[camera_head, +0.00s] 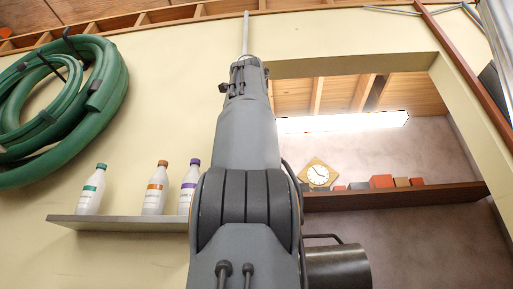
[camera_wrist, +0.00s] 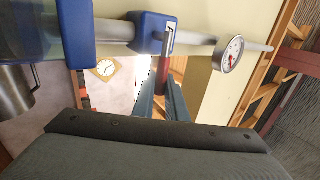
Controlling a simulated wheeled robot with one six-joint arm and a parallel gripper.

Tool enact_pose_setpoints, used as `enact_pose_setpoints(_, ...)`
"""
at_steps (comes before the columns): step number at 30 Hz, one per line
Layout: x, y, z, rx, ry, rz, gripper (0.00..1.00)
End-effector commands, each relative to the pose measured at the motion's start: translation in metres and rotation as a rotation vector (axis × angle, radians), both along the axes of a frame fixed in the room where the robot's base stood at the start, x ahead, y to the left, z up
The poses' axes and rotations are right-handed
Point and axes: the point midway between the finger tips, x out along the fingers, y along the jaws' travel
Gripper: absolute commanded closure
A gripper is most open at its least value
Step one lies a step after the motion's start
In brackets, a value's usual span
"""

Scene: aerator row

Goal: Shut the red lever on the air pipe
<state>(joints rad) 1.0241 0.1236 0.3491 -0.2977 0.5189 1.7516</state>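The air pipe (camera_wrist: 118,31) crosses the top of the wrist view, with a blue block (camera_wrist: 152,33) on it. A dark red bar (camera_wrist: 163,72), apparently the red lever, extends from beside this block, across the pipe's line. My gripper (camera_wrist: 162,88) has its two grey fingers apart, one on each side of the bar. I cannot tell whether either finger touches it. In the head view a thin grey length of pipe (camera_head: 246,35) rises above my arm, which hides the lever and gripper there.
A round gauge (camera_wrist: 229,54) sits on the pipe near the blue block. Another blue block (camera_wrist: 76,32) is further left. In the head view, a green hose (camera_head: 105,85) hangs left, bottles stand on a shelf (camera_head: 120,222), and a clock (camera_head: 318,175) is inside the wall opening.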

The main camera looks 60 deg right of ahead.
Motion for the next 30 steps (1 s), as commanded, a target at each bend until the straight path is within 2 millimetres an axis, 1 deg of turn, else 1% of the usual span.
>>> enact_pose_setpoints(2,-0.001,0.001,0.000,0.001,0.001,-0.001,0.80)
enact_pose_setpoints(10,0.000,0.001,-0.001,0.002,0.001,0.001,0.80)
enact_pose_setpoints(14,-0.001,0.006,-0.005,0.001,0.000,0.000,0.80)
enact_pose_setpoints(17,-0.004,0.013,-0.011,0.001,0.001,-0.001,0.80)
enact_pose_setpoints(24,-0.014,0.038,-0.030,0.001,0.001,-0.001,0.80)
enact_pose_setpoints(30,-0.020,0.055,-0.041,0.002,0.002,-0.001,0.80)
